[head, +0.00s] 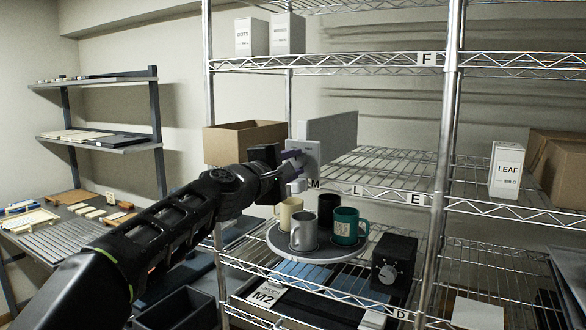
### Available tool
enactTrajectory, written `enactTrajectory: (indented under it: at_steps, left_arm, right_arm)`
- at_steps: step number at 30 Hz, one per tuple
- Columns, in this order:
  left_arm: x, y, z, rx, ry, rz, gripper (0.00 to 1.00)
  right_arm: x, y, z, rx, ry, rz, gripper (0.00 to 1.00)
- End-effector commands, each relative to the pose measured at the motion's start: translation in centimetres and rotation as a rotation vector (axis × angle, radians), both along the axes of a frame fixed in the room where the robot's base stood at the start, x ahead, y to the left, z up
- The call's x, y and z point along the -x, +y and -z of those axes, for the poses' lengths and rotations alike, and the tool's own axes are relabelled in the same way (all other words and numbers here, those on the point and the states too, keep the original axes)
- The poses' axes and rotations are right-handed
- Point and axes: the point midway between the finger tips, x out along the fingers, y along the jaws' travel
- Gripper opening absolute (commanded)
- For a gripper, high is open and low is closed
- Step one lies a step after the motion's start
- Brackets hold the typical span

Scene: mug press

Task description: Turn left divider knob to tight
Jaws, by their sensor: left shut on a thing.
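The left divider (330,132) is a grey upright panel on the middle shelf of the wire rack, with a pale front plate (312,158). My left gripper (285,165) reaches in from the left to the front of this plate. Its purple-tipped fingers are shut on the divider knob. The knob is mostly hidden by the fingers, so its setting cannot be read. My right gripper is not in view.
An open cardboard box (238,138) stands behind my gripper on that shelf. Below, several mugs stand on a round tray (318,252), with a black dial box (394,262) to its right. A white LEAF box (506,170) stands at right.

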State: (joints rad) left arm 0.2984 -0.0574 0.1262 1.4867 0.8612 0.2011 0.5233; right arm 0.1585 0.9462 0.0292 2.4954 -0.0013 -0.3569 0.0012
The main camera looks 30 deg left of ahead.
Motion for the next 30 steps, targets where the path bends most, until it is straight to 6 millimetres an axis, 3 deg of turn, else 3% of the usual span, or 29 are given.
enactTrajectory:
  at_steps: [18, 30]
  left_arm:
    - [0.0, 0.0, 0.4, -0.571, 0.013, 0.001, 0.0]
    - [-0.1, 0.0, 0.3, -0.772, 0.019, 0.002, 0.0]
  right_arm:
    - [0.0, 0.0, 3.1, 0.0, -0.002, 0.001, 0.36]
    - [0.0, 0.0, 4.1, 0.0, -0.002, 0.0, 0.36]
